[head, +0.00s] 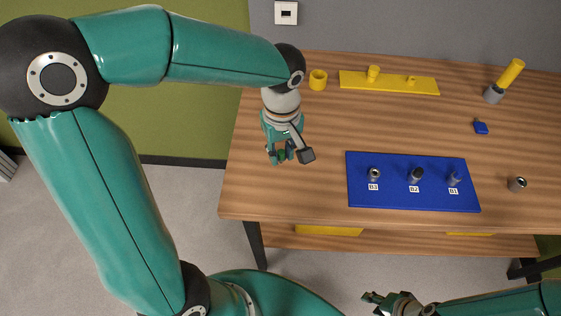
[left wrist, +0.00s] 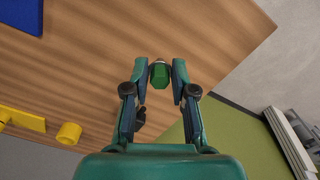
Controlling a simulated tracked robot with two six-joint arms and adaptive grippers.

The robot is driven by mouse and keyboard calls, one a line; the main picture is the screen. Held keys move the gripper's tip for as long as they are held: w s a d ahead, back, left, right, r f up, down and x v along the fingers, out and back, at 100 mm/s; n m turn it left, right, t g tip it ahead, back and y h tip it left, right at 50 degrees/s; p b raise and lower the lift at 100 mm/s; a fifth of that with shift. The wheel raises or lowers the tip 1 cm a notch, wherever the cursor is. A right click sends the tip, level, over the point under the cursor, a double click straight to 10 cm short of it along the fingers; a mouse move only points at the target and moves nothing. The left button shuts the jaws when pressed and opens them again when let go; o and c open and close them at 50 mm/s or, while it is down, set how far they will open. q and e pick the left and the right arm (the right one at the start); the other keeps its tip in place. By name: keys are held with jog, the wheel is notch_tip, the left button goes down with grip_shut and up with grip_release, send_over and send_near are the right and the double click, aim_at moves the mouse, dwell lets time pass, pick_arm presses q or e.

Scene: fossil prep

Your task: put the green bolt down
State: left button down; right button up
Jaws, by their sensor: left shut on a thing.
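The green bolt (left wrist: 159,75) is between the fingertips of my left gripper (left wrist: 161,84) in the left wrist view, with a pale end showing past its green body. In the head view my left gripper (head: 281,156) points down over the left part of the wooden table (head: 325,130), left of the blue mat. The bolt (head: 282,155) is partly hidden by the fingers there. I cannot tell its exact height above the wood. My right gripper (head: 374,303) is at the bottom of the head view, in front of the table; its finger opening is unclear.
The blue mat (head: 413,198) carries small grey parts by labels B3, B2 and B1. A yellow cup (head: 318,80) and yellow bar (head: 395,84) are at the back. A grey ring (head: 517,184) and blue block (head: 481,127) are at right. Wood left of the mat is clear.

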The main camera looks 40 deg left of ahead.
aim_at(282, 153)
pick_arm(q)
jog(key=shift+f, duration=2.7)
jog(key=shift+s+f, duration=0.1)
jog(key=c, duration=1)
grip_release()
jog(key=shift+o, duration=0.2)
notch_tip(282, 153, up, 12)
jog(key=shift+r+b, duration=0.15)
jog(key=shift+b, duration=0.2)
jog(key=shift+d, duration=0.1)
